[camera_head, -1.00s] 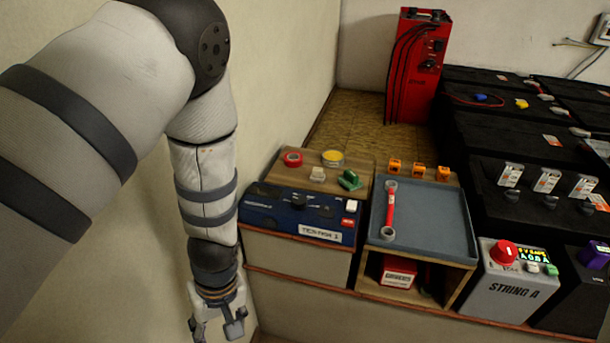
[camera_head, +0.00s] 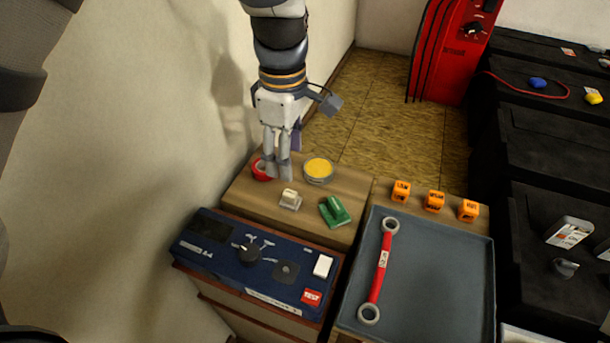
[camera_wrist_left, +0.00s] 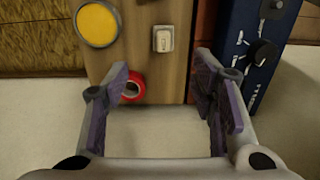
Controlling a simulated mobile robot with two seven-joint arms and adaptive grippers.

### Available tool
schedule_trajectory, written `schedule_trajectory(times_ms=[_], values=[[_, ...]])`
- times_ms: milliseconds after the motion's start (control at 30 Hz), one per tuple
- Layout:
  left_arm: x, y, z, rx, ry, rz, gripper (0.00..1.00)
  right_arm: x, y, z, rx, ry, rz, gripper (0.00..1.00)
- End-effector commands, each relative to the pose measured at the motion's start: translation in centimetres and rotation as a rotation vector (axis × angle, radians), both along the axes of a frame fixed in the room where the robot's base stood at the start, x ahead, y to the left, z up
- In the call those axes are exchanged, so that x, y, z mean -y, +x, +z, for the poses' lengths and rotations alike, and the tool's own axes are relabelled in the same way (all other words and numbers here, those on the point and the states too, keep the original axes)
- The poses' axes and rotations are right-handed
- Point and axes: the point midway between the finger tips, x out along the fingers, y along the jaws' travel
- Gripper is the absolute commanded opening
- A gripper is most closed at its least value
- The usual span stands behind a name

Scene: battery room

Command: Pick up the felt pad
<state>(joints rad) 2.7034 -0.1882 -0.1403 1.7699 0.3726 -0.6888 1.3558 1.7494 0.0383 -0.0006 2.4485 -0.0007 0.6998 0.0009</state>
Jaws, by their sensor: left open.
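No object is clearly marked as the felt pad; a small cream block on a grey base (camera_head: 290,199) on the wooden top (camera_head: 242,205) may be it, but I cannot tell for sure. It also shows in the wrist view (camera_wrist_left: 164,39), ahead of the fingers. My left gripper (camera_head: 277,172) points down over the back left of the wooden top, behind the cream block and next to a red tape ring (camera_head: 261,171), which it partly hides. In the wrist view the left gripper (camera_wrist_left: 160,78) is open and empty, with the red ring (camera_wrist_left: 135,91) close to one finger. My right gripper is not in view.
A round tin with yellow contents (camera_head: 318,169) and a green object (camera_head: 335,211) stand near the cream block. A blue tester (camera_head: 230,258) sits in front. To the right are orange cubes (camera_head: 434,201) and a grey tray (camera_head: 440,270) with a red wrench (camera_head: 380,270). A wall is at left.

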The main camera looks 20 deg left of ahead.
Motion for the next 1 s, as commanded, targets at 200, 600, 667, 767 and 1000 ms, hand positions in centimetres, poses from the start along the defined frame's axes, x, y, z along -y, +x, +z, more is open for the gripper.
schedule_trajectory(times_ms=[200, 600, 667, 767, 1000], values=[[0.0, -0.2, -5.3, -0.012, -0.001, -0.001, 0.52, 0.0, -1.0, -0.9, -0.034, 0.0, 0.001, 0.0], [0.3, 0.4, -11.2, -0.007, -0.001, -0.001, 0.52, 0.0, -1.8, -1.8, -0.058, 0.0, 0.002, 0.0], [0.3, 0.4, -11.4, -0.005, 0.0, -0.001, 0.52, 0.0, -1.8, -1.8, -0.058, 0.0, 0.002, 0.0], [0.3, 0.4, -11.3, -0.002, 0.0, -0.001, 0.52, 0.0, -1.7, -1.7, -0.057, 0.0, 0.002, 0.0], [0.2, 0.4, -11.2, -0.003, 0.0, -0.001, 0.15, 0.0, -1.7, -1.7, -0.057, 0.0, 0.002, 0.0]])
